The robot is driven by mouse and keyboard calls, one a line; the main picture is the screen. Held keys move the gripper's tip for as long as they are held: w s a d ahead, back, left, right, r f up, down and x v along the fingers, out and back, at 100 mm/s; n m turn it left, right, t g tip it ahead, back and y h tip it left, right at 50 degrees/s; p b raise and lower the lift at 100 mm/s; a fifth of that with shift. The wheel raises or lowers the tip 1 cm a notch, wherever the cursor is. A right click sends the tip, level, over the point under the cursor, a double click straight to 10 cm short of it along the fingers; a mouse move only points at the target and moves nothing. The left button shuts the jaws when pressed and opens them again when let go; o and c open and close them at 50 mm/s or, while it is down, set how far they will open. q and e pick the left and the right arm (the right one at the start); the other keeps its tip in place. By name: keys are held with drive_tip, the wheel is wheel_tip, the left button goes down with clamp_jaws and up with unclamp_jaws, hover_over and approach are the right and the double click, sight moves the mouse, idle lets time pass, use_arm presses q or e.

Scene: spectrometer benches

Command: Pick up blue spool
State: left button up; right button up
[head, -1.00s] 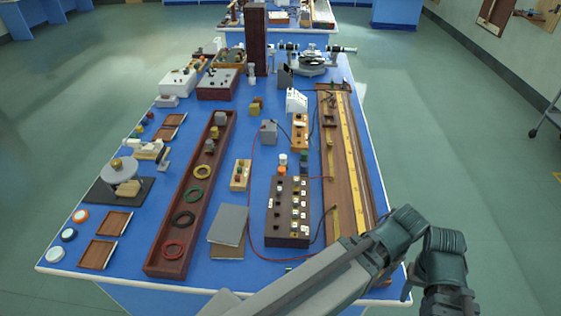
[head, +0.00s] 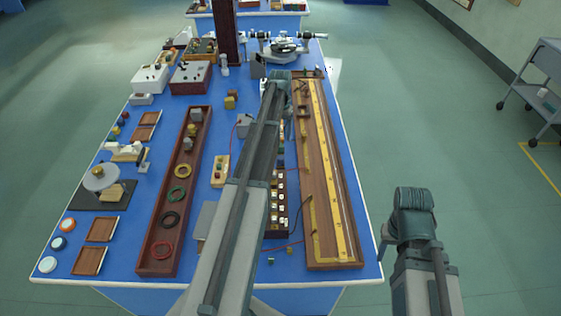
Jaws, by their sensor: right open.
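The blue spool (head: 58,243) is a small, low round piece with a pale top and a blue rim. It lies at the left edge of the blue table, between an orange-rimmed one (head: 67,225) and a white one (head: 47,264). My right gripper (head: 384,242) shows only as a dark finger by the table's front right corner, mostly hidden by my arm. It is open and far right of the spool. My left gripper is not in view.
Brown trays (head: 101,229) lie right of the spools. A turntable-like device (head: 100,178) stands behind them. A long wooden box with rings (head: 148,256) lies farther right. A long wooden board (head: 330,215) lines the right side. A grey cart (head: 540,85) stands at far right.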

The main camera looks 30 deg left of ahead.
sight(281, 157)
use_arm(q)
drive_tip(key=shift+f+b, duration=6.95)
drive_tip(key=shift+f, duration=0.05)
use_arm(e)
drive_tip(key=shift+f, duration=7)
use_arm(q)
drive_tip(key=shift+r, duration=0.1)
use_arm(e)
drive_tip(key=shift+r, duration=0.1)
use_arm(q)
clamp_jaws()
